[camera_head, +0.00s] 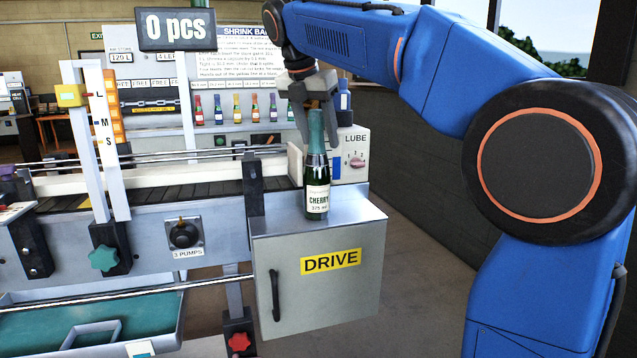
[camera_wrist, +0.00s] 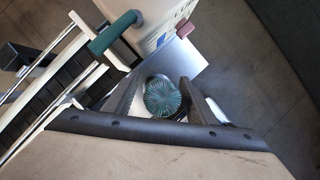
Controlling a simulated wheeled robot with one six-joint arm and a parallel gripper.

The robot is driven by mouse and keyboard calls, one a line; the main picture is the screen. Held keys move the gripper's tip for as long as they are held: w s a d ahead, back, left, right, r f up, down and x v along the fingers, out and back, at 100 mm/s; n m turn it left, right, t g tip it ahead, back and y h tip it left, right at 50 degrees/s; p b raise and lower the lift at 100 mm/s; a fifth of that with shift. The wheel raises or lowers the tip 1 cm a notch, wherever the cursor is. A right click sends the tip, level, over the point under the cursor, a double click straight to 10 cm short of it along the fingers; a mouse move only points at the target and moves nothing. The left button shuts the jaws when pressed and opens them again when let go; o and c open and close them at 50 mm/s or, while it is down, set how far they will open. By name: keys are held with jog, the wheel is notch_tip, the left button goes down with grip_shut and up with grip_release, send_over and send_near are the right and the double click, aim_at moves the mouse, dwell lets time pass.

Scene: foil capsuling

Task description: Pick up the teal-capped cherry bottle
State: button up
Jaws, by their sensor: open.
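The cherry bottle (camera_head: 317,180) stands upright on top of the grey drive cabinet (camera_head: 350,212). It is dark green with a white cherry label and a teal foil cap. In the wrist view the teal cap (camera_wrist: 162,96) shows from above, between the two fingers. My gripper (camera_head: 318,128) is open and points down at the bottle's top. Its fingers appear on either side of the capped neck, and I cannot tell whether either one touches it. The wrist view also shows my gripper (camera_wrist: 158,98) open around the cap.
A conveyor (camera_head: 150,190) with rails runs left from the cabinet. A white lube box (camera_head: 350,152) stands close behind the bottle. Several small coloured bottles (camera_head: 236,108) line a panel at the back. The floor right of the cabinet (camera_head: 410,260) is clear.

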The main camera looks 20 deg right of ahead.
jog(key=shift+w+d+f, duration=0.15)
jog(key=shift+d+f, duration=0.1)
jog(key=shift+f, duration=0.4)
jog(key=shift+c, duration=0.4)
grip_shut()
dwell(0.6)
